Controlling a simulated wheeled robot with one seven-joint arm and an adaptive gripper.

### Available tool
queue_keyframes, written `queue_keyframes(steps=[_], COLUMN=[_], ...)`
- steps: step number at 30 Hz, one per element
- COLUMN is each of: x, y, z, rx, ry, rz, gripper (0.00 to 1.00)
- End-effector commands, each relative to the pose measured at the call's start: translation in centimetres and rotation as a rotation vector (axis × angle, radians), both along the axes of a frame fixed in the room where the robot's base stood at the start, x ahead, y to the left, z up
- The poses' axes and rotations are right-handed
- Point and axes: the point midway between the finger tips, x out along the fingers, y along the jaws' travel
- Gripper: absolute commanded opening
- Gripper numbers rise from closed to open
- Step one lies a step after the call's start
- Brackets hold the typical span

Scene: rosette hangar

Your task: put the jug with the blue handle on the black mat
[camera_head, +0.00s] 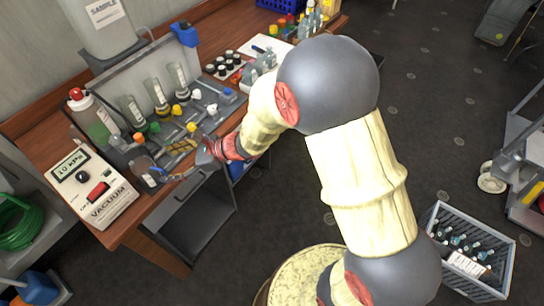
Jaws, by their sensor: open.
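A small clear jug (145,174) stands near the front edge of the bench, just right of the vacuum box. Small blue parts show at its right side, perhaps its handle. My gripper (172,163) is open and reaches in from the right, its fingers low over the bench beside the jug. I cannot tell whether a finger touches the jug or its handle. I cannot make out a black mat for certain; my arm hides part of the bench.
The white vacuum box (93,186) stands left of the jug. Several tilted glass cylinders (157,95) and small coloured caps crowd the bench behind. A white sheet (265,50) lies farther back. A grey crate of bottles (468,250) is on the floor at right.

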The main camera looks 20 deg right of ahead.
Motion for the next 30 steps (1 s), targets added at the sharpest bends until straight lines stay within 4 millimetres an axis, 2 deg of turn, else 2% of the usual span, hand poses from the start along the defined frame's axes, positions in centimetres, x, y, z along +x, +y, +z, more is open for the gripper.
queue_keyframes(steps=[2,4,8,11,14,18,24,27,30], x=[-1.4,-3.7,-8.8,-12.6,-15.9,-19.7,-23.0,-23.8,-24.3], y=[0.0,-0.3,-2.2,-4.7,-8.1,-14.0,-22.3,-25.0,-26.5], z=[2.6,5.0,8.8,10.7,12.0,13.4,15.6,16.6,17.3], rx=[-0.05,-0.125,-0.317,-0.489,-0.679,-0.974,-1.372,-1.503,-1.577], ry=[-0.082,-0.179,-0.392,-0.55,-0.693,-0.859,-0.978,-0.99,-0.99], rz=[0.086,0.199,0.439,0.617,0.787,1.016,1.275,1.356,1.401], gripper=[0.71,0.71,0.71,0.71,0.71,0.71,0.71,0.71,0.71])
